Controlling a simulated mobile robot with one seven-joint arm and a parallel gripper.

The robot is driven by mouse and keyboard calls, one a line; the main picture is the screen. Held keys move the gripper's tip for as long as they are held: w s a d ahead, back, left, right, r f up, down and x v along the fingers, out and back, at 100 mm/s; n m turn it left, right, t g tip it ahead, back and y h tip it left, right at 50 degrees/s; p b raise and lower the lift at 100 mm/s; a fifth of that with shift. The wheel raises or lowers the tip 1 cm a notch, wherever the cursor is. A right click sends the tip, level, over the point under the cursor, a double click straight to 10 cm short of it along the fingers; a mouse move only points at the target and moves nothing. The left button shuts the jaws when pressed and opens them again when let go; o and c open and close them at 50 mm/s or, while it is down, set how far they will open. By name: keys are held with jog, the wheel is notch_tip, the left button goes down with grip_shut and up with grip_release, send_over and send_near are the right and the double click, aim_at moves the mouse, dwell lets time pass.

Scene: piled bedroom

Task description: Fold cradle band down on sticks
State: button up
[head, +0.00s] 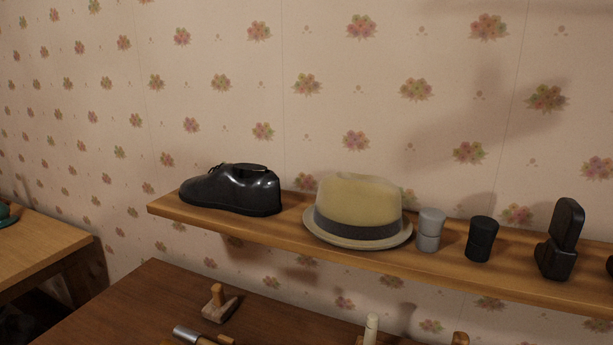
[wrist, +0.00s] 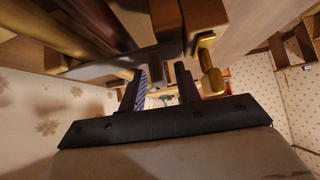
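I cannot make out a cradle band or sticks for certain in either view. In the wrist view my gripper (wrist: 160,76) is open, its two dark fingers apart with background showing between them. A grey bar (wrist: 115,66) crosses close by the fingertips; I cannot tell whether they touch. Long brown wooden pieces (wrist: 62,30) lie beyond it, and a yellowish brass-like piece (wrist: 209,66) is right of the fingers. My gripper does not show in the head view.
In the head view a wall shelf (head: 290,236) holds a black shoe (head: 235,190), a tan hat (head: 360,200), a grey cylinder (head: 430,230), a black cylinder (head: 481,240) and a black upright object (head: 561,240). Below, a dark tabletop (head: 135,310) carries a wooden block with a peg (head: 219,306).

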jog(key=shift+d+r, duration=0.1)
jog(key=p+v, duration=0.2)
jog(key=v, duration=0.4)
jog(key=shift+d+r+p, duration=0.25)
jog(key=shift+r+p, duration=0.05)
jog(key=shift+s, duration=0.15)
